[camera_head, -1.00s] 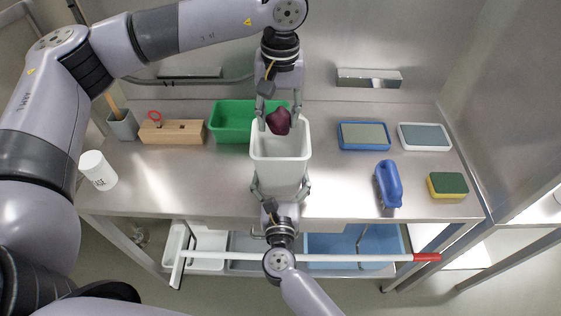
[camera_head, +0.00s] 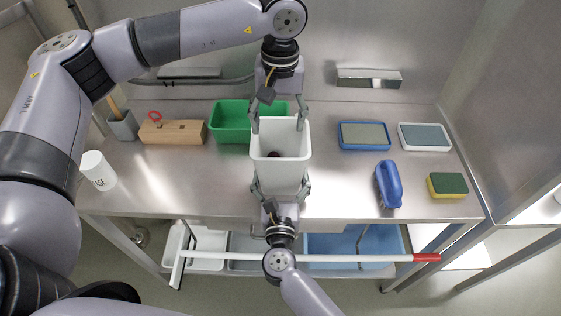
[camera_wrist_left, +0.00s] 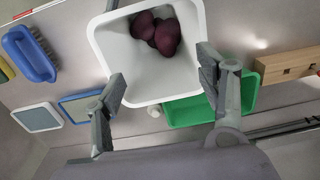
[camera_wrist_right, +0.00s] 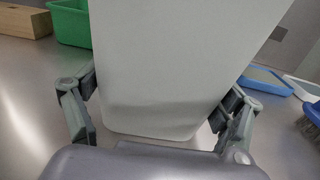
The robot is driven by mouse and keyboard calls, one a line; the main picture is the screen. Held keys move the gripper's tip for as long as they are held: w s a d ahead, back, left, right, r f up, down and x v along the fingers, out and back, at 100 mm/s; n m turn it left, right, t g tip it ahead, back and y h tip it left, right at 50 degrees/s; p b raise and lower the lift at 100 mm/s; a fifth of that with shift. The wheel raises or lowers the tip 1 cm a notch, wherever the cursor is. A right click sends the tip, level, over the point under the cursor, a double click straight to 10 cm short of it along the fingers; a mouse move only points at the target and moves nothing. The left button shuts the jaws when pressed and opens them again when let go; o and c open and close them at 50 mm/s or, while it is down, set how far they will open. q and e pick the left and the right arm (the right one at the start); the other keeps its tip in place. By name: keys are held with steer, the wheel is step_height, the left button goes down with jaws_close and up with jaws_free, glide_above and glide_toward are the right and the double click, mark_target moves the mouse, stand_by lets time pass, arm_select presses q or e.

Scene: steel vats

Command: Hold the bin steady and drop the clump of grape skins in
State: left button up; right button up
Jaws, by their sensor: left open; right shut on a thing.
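The white bin (camera_head: 280,170) stands upright at the middle of the steel table. The dark purple clump of grape skins (camera_wrist_left: 156,32) lies inside it, on the bottom, in the left wrist view. In the head view only a bit of the clump (camera_head: 274,154) shows past the rim. My left gripper (camera_head: 277,122) is open and empty above the bin's far rim, its fingers spread. My right gripper (camera_head: 281,188) is shut on the bin from the near side, with a finger on either side of its wall in the right wrist view (camera_wrist_right: 158,118).
A green tub (camera_head: 231,122) stands close behind the bin at left. A wooden block (camera_head: 172,132) and a white cup (camera_head: 98,170) are farther left. A blue brush (camera_head: 388,184), a sponge (camera_head: 447,185) and two shallow trays (camera_head: 364,136) (camera_head: 424,137) are at right.

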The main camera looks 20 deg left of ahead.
arm_select(q)
steer(key=shift+r, duration=0.1)
step_height(320, 180, up, 12)
steer(key=shift+d, duration=0.15)
stand_by(0.3)
steer(key=shift+w, duration=0.1)
arm_select(e)
steer(key=o, duration=0.7)
steer(key=v, duration=1.2)
